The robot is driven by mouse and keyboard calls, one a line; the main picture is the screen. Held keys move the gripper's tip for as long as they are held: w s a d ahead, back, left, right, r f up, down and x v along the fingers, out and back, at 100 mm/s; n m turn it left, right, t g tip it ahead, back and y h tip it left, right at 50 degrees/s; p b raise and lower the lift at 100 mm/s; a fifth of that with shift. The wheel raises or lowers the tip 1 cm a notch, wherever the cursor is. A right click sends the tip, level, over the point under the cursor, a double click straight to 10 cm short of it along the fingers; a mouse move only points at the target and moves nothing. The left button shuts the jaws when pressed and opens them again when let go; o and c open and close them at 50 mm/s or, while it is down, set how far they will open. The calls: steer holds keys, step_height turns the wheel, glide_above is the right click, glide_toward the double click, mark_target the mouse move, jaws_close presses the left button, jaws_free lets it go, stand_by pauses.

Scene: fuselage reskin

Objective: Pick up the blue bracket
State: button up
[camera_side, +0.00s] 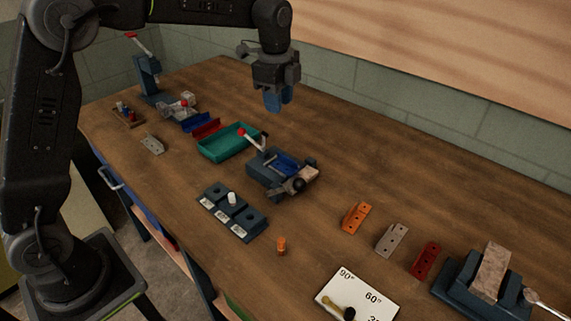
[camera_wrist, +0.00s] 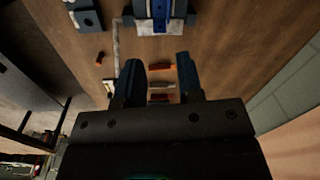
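A blue bracket (camera_side: 287,165) lies in a dark blue clamp fixture (camera_side: 262,170) with a red-knobbed lever, at the middle of the bench. A blue piece (camera_wrist: 160,9) shows in the fixture at the top edge of the wrist view, partly cut off. My gripper (camera_side: 279,101) hangs above the bench, behind and well above the fixture, with its blue fingers pointing down. In the wrist view the fingers (camera_wrist: 159,78) stand apart with nothing held between them.
Orange (camera_side: 356,217), grey (camera_side: 391,239) and red (camera_side: 426,260) brackets lie toward the right. A teal tray (camera_side: 228,142) stands left of the fixture. A holed block (camera_side: 232,212) and an orange cylinder (camera_side: 281,246) lie in front. The bench behind the fixture is clear.

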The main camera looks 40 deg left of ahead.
step_height(320, 180, down, 3)
steer(key=w+m, duration=0.2)
steer(key=w, duration=0.1)
glide_above(287, 158)
steer(key=shift+g, duration=0.3)
steer(key=f, duration=0.8)
steer(key=shift+w+f, duration=0.35)
steer(key=shift+f, duration=0.05)
steer(key=shift+s+f, duration=0.15)
steer(key=shift+f, duration=1.2)
steer(key=shift+s+f, duration=0.1)
steer(key=shift+f, duration=1.25)
jaws_close()
